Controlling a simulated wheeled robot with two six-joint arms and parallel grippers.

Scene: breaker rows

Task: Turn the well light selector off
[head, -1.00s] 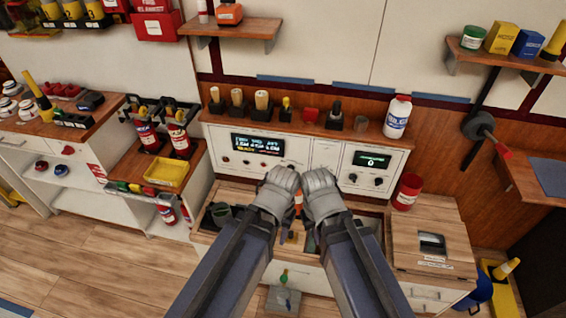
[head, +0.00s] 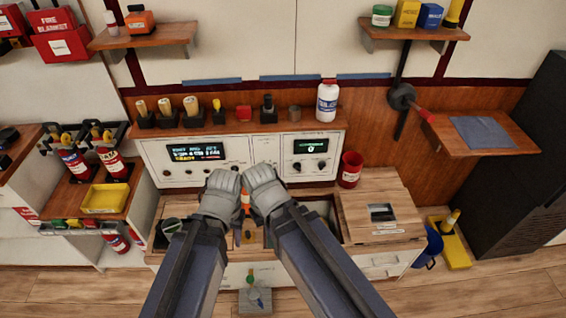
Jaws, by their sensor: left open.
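The white control panel (head: 240,150) stands at the back of the counter, with two lit displays. Two black knobs show under the right display, a left one (head: 296,167) and a right one (head: 321,165). A row of small knobs (head: 188,172) sits under the left display. No label is readable, so I cannot tell which is the well light selector or how it is set. My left gripper (head: 223,180) is open in front of the panel's lower middle. My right gripper (head: 260,176) is close beside it, its jaws not clear. Both hide part of the panel, and neither visibly holds anything.
A wooden shelf (head: 230,130) above the panel carries several handled tools and a white bottle (head: 327,101). A red cup (head: 350,170) stands right of the panel. Below my grippers is an open counter bay with an orange item (head: 245,198). Floor is clear at the lower left.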

